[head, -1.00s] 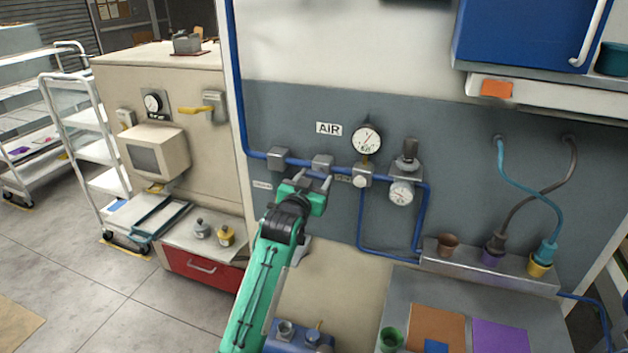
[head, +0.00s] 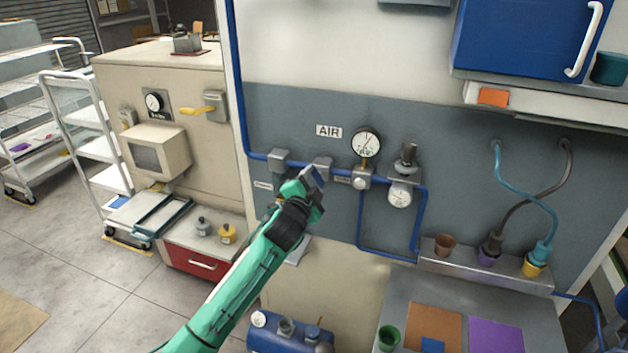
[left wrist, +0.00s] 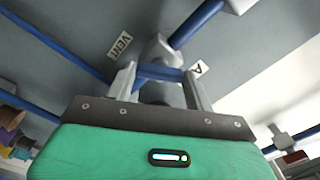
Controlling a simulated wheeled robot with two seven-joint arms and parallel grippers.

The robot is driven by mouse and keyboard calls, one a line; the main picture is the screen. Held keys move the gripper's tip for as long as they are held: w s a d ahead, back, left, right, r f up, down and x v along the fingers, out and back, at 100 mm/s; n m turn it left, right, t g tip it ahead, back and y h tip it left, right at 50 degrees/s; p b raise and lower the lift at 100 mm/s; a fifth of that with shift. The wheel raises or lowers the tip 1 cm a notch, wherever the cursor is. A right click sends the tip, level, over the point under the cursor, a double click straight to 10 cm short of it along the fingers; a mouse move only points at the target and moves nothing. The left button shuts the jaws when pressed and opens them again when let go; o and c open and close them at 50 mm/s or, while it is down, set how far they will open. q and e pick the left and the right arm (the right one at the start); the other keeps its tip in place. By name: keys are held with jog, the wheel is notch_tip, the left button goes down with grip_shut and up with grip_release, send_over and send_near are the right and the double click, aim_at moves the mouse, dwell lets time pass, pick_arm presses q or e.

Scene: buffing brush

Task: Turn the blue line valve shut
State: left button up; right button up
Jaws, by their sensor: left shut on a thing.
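The blue line (head: 345,173) runs along the grey wall panel. The exact handle angle is hard to tell. My right gripper is not in view.
The air gauge (head: 366,143) and regulator (head: 402,180) are close to the right of the valve. A shelf with cups (head: 487,266) and hoses is further right. A blue tank (head: 285,338) stands below.

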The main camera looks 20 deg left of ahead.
pick_arm(q)
jog(key=m+p, duration=0.1)
jog(key=m, duration=0.2)
jog(key=shift+m+p, duration=0.5)
jog(key=shift+m, duration=1.2)
jog(key=o, duration=1)
jog(key=shift+s, duration=0.1)
jog(key=shift+s+a+b, duration=0.2)
jog(key=shift+s+b, duration=2.35)
jog(key=shift+s, duration=4.25)
